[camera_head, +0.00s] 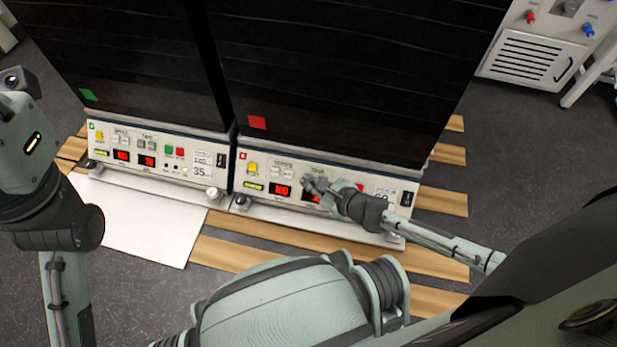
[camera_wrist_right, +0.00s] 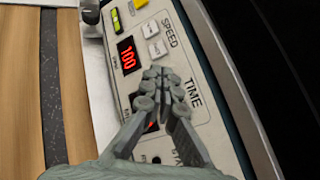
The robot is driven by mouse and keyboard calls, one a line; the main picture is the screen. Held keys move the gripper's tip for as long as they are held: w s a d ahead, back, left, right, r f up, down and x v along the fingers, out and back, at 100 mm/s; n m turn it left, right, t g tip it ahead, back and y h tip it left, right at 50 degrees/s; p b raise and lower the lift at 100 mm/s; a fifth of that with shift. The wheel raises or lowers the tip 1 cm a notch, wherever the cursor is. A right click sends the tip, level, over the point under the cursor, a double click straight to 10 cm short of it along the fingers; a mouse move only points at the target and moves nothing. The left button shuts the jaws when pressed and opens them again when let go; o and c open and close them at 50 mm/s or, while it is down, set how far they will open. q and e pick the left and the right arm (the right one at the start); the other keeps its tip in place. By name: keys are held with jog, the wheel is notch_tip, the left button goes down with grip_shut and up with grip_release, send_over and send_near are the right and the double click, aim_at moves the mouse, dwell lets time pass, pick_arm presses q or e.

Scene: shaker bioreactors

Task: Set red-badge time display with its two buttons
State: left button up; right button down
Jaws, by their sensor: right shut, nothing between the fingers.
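The red-badge unit is the right one of two dark-fronted machines, with a red badge (camera_head: 257,122) on its dark front. Its white control panel (camera_head: 262,171) carries a red speed display (camera_head: 280,190) reading 100, which also shows in the right wrist view (camera_wrist_right: 127,55). The time display (camera_wrist_right: 152,126) is mostly covered by my right gripper's fingers, so its digits cannot be read. My right gripper (camera_head: 311,184) is shut and empty, its fingertips (camera_wrist_right: 160,88) over the time buttons beside the TIME label. The buttons are hidden; contact cannot be told. My left gripper is out of view.
A green-badge machine with a similar panel (camera_head: 160,158) stands at left. A white sheet (camera_head: 140,222) lies before it on wooden slats (camera_head: 225,254). Two speed buttons (camera_wrist_right: 154,38) sit close to my right fingers. A white cabinet (camera_head: 530,55) stands at the back right.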

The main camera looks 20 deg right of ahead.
jog(key=shift+f, duration=0.1)
jog(key=shift+w+d+f, duration=0.15)
jog(key=shift+w+f, duration=0.05)
jog(key=shift+w, duration=0.05)
dwell(0.3)
jog(key=shift+w+d+f+b, duration=0.2)
jog(key=shift+w+f+b, duration=0.1)
jog(key=shift+b, duration=0.15)
dwell(0.6)
jog(key=shift+s, duration=0.1)
jog(key=shift+s+a+r+p, duration=0.35)
jog(key=shift+s+r+p, duration=0.1)
jog(key=shift+r+p, duration=0.15)
